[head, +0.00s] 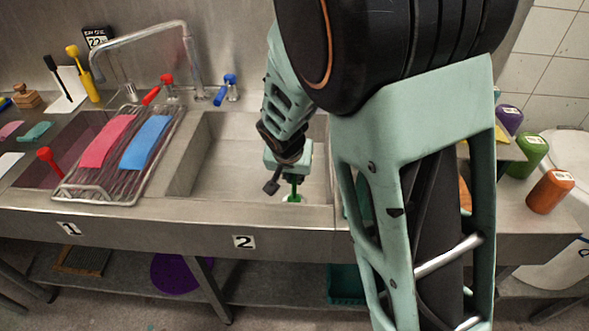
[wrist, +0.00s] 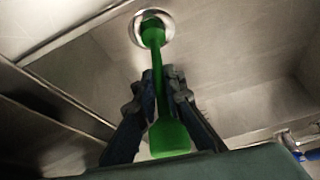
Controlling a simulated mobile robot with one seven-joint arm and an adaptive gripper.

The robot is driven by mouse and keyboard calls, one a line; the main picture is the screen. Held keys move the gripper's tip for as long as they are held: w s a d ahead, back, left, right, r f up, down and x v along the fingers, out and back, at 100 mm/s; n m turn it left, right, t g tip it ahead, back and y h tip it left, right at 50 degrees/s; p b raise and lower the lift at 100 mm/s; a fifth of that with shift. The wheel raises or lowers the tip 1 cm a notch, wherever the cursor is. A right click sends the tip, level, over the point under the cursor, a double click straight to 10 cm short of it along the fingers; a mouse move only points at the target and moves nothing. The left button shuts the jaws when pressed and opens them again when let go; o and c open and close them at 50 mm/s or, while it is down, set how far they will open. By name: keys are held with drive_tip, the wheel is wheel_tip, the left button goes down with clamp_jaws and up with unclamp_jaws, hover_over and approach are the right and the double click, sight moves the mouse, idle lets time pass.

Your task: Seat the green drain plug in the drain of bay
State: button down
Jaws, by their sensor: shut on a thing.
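The green drain plug (head: 293,188) is held upright by my gripper (head: 287,178) inside the sink bay (head: 225,165) behind the label 2. In the wrist view my gripper (wrist: 158,88) is shut on the plug's thin stem, with the wide green handle (wrist: 169,136) on the near side of the fingers. The plug's far green end (wrist: 152,34) overlaps the round metal drain ring (wrist: 166,22), toward its lower left part. I cannot tell whether that end is in the hole or just above it. In the head view the drain is mostly hidden by the plug.
A faucet (head: 135,32) with red and blue taps (head: 229,87) stands behind. Purple, green and orange jars stand right. The bay floor looks clear.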

drive_tip(key=shift+f, duration=0.5)
drive_tip(key=shift+f, duration=0.2)
drive_tip(key=c, duration=2)
unclamp_jaws()
drive_tip(key=shift+s+r, duration=0.1)
drive_tip(key=shift+r, duration=0.4)
drive_tip(key=v, duration=1.1)
drive_tip(key=shift+s+r, duration=0.1)
drive_tip(key=shift+r, duration=0.05)
